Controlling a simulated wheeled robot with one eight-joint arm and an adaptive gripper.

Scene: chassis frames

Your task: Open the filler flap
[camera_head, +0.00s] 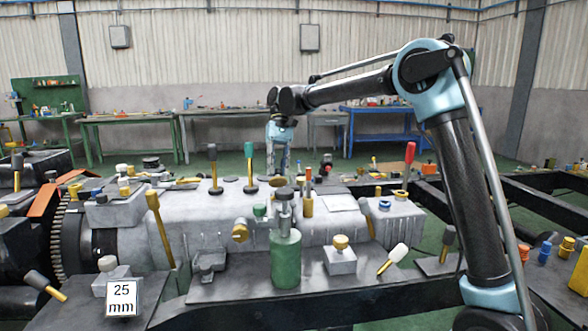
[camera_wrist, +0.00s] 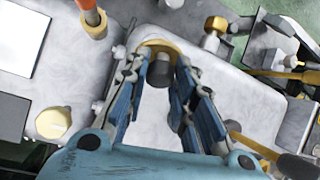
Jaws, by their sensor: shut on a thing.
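My gripper (camera_head: 279,166) reaches down behind the levers at the far side of the grey gearbox housing (camera_head: 330,226). In the wrist view, its fingers (camera_wrist: 163,66) are closed around a dark grey knob (camera_wrist: 160,74). A brass-coloured curved piece (camera_wrist: 162,47) lies at the fingertips, just beyond the knob. These look like parts of the filler flap, with the grey housing top (camera_wrist: 236,92) beneath. I cannot tell how far the flap is open. In the head view, what the gripper holds is hidden by distance and levers.
A red-tipped lever (camera_head: 408,165) and a green bottle-like cylinder (camera_head: 286,257) stand on or near the housing. In the wrist view, an orange-handled rod (camera_wrist: 92,20) is close to the left finger, and a brass lever (camera_wrist: 252,145) lies near the right one.

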